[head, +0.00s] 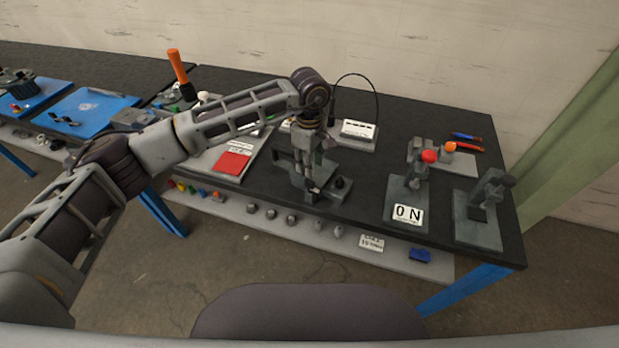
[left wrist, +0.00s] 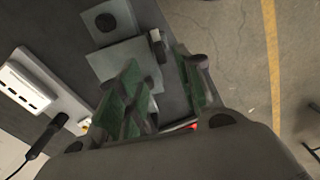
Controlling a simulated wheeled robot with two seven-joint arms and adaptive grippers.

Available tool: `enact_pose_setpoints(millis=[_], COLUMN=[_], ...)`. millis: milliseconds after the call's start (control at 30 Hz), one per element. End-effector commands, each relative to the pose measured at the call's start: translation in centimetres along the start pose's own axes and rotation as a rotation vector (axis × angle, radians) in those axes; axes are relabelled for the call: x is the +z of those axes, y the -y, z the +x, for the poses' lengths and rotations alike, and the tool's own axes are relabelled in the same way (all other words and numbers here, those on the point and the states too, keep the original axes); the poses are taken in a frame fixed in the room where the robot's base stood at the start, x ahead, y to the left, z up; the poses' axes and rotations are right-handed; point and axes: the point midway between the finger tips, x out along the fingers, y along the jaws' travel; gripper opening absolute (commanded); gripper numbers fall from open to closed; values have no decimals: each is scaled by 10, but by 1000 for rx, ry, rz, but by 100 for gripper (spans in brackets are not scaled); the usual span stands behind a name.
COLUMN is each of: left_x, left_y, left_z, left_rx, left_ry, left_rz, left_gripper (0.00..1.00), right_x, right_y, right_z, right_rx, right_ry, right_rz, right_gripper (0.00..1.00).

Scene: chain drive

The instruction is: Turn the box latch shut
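A grey fixture (head: 334,194) stands on the black bench near its front edge, with a black knob (head: 340,183) on its right part. In the left wrist view the knob (left wrist: 105,22) is on a grey plate, beside a larger grey block (left wrist: 112,62). A small light upright part (left wrist: 157,46) stands at this block's edge; I cannot tell whether it is the latch. My left gripper (head: 312,190) points down over the fixture and hides much of it. Its green-padded fingers (left wrist: 165,92) are apart in the left wrist view; contact with the fixture is unclear. My right gripper is not in view.
A white panel (head: 358,130) with a black cable stands behind the gripper. To the right are an ON plate (head: 408,215), a red-knobbed lever (head: 429,156) and another grey fixture (head: 478,230). A red sheet (head: 233,162) lies left. A lower shelf (head: 300,228) holds small parts.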

Motion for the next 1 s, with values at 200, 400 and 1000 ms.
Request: enact_pose_setpoints(millis=[200, 400, 1000], left_x=[1, 1, 0], left_y=[0, 1, 0], left_z=[28, 55, 80], left_rx=[-2, -2, 0], left_ry=[2, 2, 0], left_rz=[0, 1, 1], left_gripper=[36, 36, 36], right_x=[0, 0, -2], right_y=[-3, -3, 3], right_z=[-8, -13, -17], right_rx=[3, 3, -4], right_ry=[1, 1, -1], right_rz=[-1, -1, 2], right_gripper=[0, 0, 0])
